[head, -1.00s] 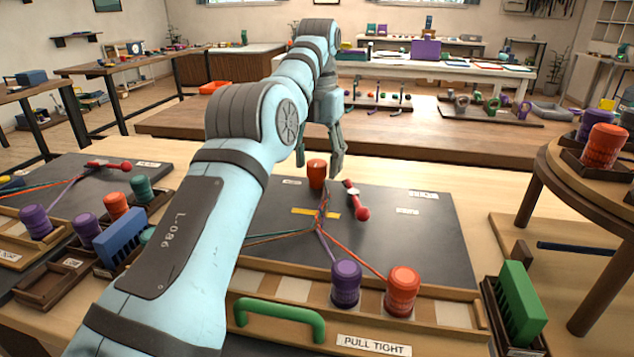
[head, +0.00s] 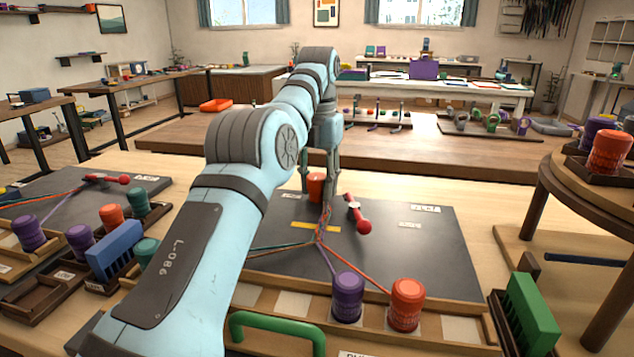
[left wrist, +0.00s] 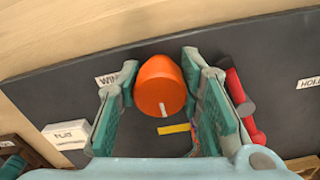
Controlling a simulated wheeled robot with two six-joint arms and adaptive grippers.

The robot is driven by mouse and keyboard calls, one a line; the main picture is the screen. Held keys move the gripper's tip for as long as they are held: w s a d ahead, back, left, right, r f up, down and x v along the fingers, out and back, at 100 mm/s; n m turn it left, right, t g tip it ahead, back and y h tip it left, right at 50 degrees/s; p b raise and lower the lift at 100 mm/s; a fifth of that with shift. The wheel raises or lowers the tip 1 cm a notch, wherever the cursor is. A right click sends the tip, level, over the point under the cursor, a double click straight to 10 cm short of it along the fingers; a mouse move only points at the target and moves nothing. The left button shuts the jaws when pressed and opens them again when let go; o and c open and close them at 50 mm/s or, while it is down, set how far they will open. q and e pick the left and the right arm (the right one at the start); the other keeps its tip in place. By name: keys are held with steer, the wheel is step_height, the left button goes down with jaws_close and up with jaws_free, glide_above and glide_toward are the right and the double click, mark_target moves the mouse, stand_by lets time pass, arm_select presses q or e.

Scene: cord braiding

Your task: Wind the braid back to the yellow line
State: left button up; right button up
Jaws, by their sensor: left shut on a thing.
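An orange cylinder (head: 315,187) stands at the back of the dark board (head: 420,255). My left gripper (head: 318,185) reaches down from above and is shut on it, a finger on each side. In the left wrist view the orange cylinder (left wrist: 158,88) with a white mark lies between the fingers (left wrist: 160,95). The yellow line (head: 316,227) is on the board just in front of it. The braid (head: 322,222) runs toward the cylinder, crossing the yellow line; fingers partly hide its upper end. Loose cords fan out from its lower end. My right gripper is not in view.
A red-knobbed lever (head: 362,221) lies right of the braid. A purple bobbin (head: 348,297) and an orange bobbin (head: 406,304) stand at the board's front. A green handle (head: 280,318) and green block (head: 530,313) are near. The board's right side is clear.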

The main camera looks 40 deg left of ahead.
arm_select(q)
steer(key=shift+m, duration=0.4)
steer(key=m, duration=0.3)
steer(key=shift+d, duration=0.1)
steer(key=m, duration=0.8)
steer(key=shift+d+m, duration=0.1)
steer(key=shift+m, duration=0.3)
steer(key=shift+r+m, duration=0.1)
steer(key=shift+m, duration=1.2)
steer(key=o, duration=1)
steer(key=shift+o, duration=0.8)
